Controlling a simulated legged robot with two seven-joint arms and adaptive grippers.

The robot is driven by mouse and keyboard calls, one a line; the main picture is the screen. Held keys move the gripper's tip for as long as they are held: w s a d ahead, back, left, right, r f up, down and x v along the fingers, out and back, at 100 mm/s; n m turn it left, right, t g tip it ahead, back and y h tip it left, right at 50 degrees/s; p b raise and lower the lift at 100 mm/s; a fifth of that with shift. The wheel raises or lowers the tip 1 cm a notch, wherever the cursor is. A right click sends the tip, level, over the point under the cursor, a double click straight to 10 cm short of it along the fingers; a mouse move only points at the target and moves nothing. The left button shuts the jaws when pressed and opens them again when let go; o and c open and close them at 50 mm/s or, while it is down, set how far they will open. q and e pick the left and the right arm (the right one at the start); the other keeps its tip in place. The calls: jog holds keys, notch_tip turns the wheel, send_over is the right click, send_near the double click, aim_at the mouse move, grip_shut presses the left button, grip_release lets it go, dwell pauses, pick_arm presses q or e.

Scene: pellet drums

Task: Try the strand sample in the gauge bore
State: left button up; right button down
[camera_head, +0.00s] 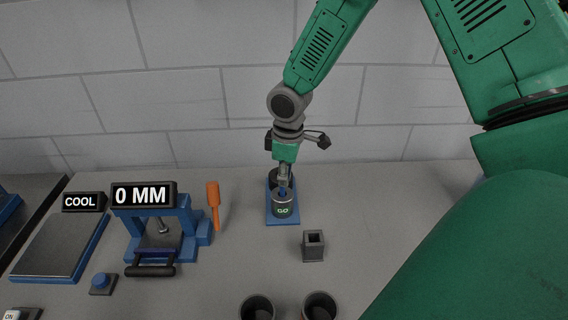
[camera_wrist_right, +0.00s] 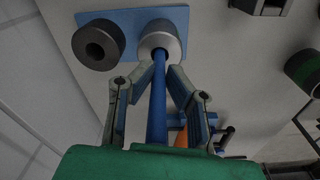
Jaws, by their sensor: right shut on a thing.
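The strand sample is a thin blue rod (camera_wrist_right: 158,100). My right gripper (camera_wrist_right: 160,72) is shut on it, and it also shows in the head view (camera_head: 284,182), right above the gauge. The gauge has a blue base plate (camera_head: 271,218) with two upright bored cylinders. The front grey one, marked GO (camera_head: 283,209), has the rod's end at its bore; it also shows in the wrist view (camera_wrist_right: 165,37). How deep the rod sits is hidden. The darker cylinder (camera_wrist_right: 98,45) stands behind it with an open, empty bore. My left gripper is not in view.
To the left stand a blue press-like device with a "0 MM" display (camera_head: 143,195), an orange-handled tool (camera_head: 213,195) and a plate with a "COOL" sign (camera_head: 84,202). A square dark holder (camera_head: 313,247) and two round cups (camera_head: 257,307) stand in front.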

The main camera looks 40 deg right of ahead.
aim_at(285, 188)
jog(key=shift+f+b, duration=1.1)
jog(key=shift+f, duration=1.05)
jog(key=shift+r, duration=0.1)
dwell(0.9)
